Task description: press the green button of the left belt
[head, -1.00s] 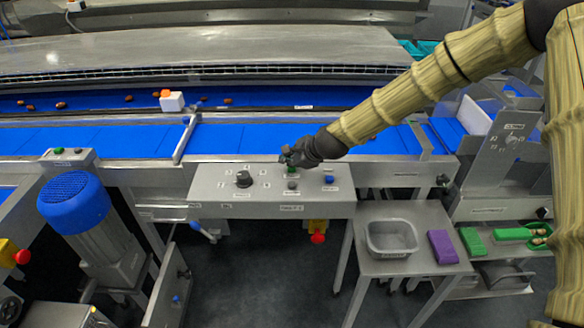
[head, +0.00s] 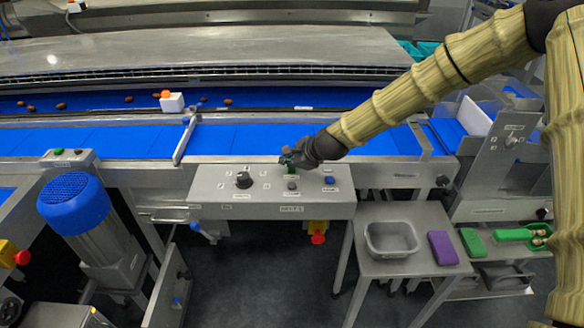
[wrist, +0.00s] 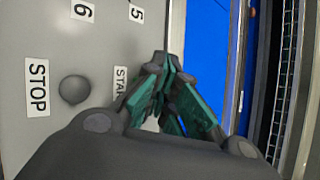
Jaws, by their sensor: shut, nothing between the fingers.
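A grey control panel (head: 272,205) stands in front of the blue belt (head: 240,138). It has a black knob (head: 244,179), a dark button (head: 292,186) and a blue button (head: 329,180). My gripper (head: 286,160) is shut and empty, just over the panel's back part, with a bit of green (head: 291,170) showing below it. In the wrist view its green-padded fingertips (wrist: 168,68) are together beside the partly covered START label (wrist: 120,82). The button there is hidden behind the fingers; I cannot tell whether they touch it. The STOP button (wrist: 74,89) is clear.
A smaller button box (head: 68,156) with a green button (head: 58,151) stands at the left, above a blue motor (head: 73,198). A side table (head: 405,215) with a grey bin (head: 392,254) and a purple block (head: 442,247) is at the right. A red emergency button (head: 318,239) hangs below the panel.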

